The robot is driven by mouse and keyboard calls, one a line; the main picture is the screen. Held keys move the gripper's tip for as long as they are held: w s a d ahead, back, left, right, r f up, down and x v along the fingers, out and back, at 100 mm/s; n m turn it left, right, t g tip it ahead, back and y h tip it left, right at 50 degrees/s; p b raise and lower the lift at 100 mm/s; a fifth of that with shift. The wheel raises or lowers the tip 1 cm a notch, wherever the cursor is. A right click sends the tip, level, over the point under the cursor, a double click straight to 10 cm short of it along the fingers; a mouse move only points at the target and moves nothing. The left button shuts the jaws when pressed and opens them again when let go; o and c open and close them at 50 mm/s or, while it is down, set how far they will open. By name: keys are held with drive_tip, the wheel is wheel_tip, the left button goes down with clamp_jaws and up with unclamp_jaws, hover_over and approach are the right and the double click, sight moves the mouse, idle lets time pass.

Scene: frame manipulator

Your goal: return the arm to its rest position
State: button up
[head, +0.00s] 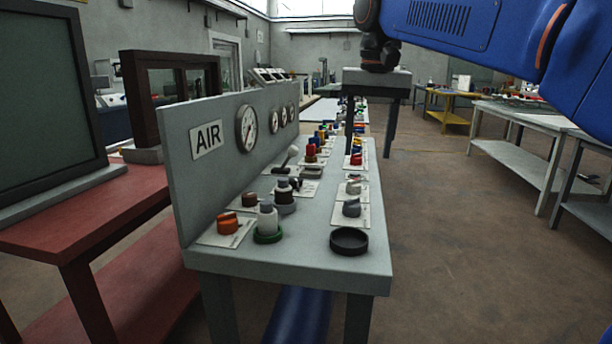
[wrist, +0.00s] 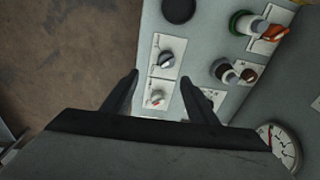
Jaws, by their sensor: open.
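My blue arm (head: 440,25) reaches in from the upper right of the head view. My gripper (head: 368,150) hangs from it, fingers pointing down, above the right side of the grey control bench (head: 300,257). In the wrist view my gripper (wrist: 161,78) has its two dark fingers spread wide, with nothing held between them. The exact height of the fingertips above the bench is unclear.
An upright panel marked AIR (head: 207,139), with gauges (head: 247,129), runs along the bench's left side. A red table (head: 100,215) is left. Open floor (head: 470,250) lies to the right, before grey tables (head: 520,160).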

drive_tip(key=s+d+f+t, duration=0.1)
drive_tip(key=s+d+f, duration=0.4)
drive_tip(key=s+f, duration=0.3)
drive_tip(key=s+d+f+n+t, duration=0.1)
drive_tip(key=s+d+f, duration=0.4)
drive_tip(key=s+f, duration=0.4)
drive_tip(key=s+d+f+t, duration=0.1)
drive_tip(key=s+d+f, duration=0.5)
drive_tip(key=f, duration=0.9)
drive_tip(key=shift+s+n+t, duration=0.3)
drive_tip(key=shift+s, duration=0.9)
drive_tip(key=shift+c, duration=0.5)
